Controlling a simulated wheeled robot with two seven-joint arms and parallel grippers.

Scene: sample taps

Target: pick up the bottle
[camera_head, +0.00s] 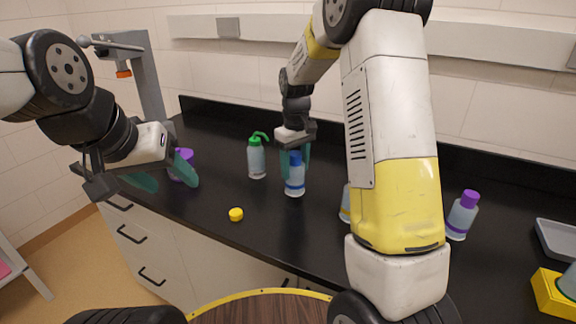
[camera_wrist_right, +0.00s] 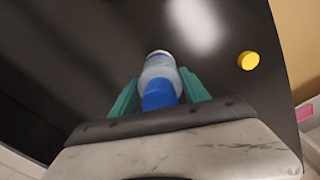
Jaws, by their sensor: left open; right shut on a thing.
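A bottle with a blue cap (camera_head: 295,186) stands upright on the black counter, and it also shows in the right wrist view (camera_wrist_right: 160,68). My right gripper (camera_head: 295,160) comes down from above and is shut on this bottle near its cap, with one green finger on each side. I cannot tell whether the bottle's base is clear of the counter. My left gripper (camera_head: 160,182) is open at the counter's left front edge. A purple-capped bottle (camera_head: 184,158) is close behind its fingers and partly hidden by them.
A green-topped wash bottle (camera_head: 257,160) stands left of the held bottle. A yellow cap (camera_head: 236,214) lies near the front edge. Another purple-capped bottle (camera_head: 462,215), a grey tray (camera_head: 557,238) and a yellow block (camera_head: 552,293) are at right. My right arm hides part of another bottle (camera_head: 345,205).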

